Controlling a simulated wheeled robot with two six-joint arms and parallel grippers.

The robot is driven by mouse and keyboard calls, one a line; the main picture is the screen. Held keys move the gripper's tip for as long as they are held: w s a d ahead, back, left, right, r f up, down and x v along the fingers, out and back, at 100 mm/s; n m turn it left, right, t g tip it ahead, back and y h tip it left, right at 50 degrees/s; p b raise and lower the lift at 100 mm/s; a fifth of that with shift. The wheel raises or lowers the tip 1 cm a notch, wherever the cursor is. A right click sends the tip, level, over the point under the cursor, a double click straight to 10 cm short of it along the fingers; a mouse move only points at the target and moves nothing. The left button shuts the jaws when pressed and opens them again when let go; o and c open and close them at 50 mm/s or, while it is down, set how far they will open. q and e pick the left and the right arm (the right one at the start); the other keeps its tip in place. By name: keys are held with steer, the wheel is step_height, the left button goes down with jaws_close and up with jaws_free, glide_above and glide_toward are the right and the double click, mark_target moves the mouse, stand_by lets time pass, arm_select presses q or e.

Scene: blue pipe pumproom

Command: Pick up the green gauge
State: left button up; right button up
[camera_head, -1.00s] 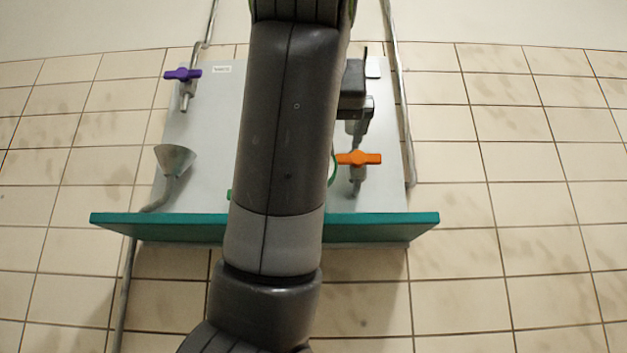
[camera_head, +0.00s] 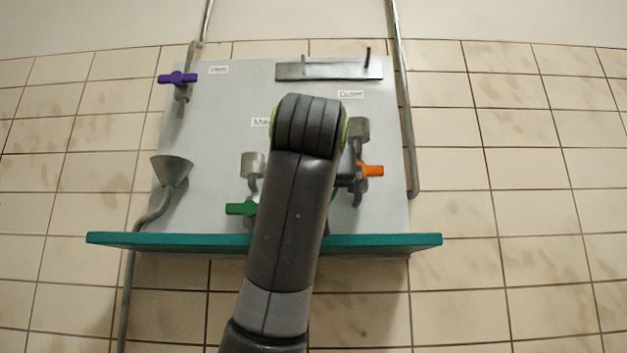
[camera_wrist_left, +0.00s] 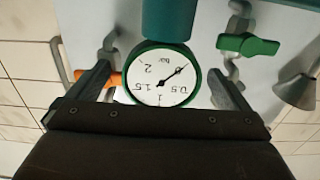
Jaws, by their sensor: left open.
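The green gauge (camera_wrist_left: 162,76), a round white dial with a green rim and black needle, faces the camera in the left wrist view. Its numbers appear upside down. My left gripper (camera_wrist_left: 158,70) is open, with one finger on each side of the gauge; I cannot tell whether either finger touches it. In the head view my arm hides most of the gauge, and only a sliver of green shows beside it. A dark part of my left gripper (camera_head: 346,172) shows there at the arm's right side. My right gripper is not in view.
A green valve handle (camera_head: 241,209), orange handle (camera_head: 370,171) and purple handle (camera_head: 177,79) stand around a grey panel with a teal edge (camera_head: 390,242). A grey funnel (camera_head: 171,170) is at left. A metal bracket (camera_head: 330,71) is at the back. A teal block (camera_wrist_left: 168,20) adjoins the gauge.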

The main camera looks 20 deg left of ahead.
arm_select(q)
steer(key=p+x, duration=0.1)
steer(key=x, duration=0.3)
steer(key=shift+a, duration=0.15)
steer(key=shift+s, duration=0.1)
steer(key=shift+c, duration=1)
steer(key=c, duration=1)
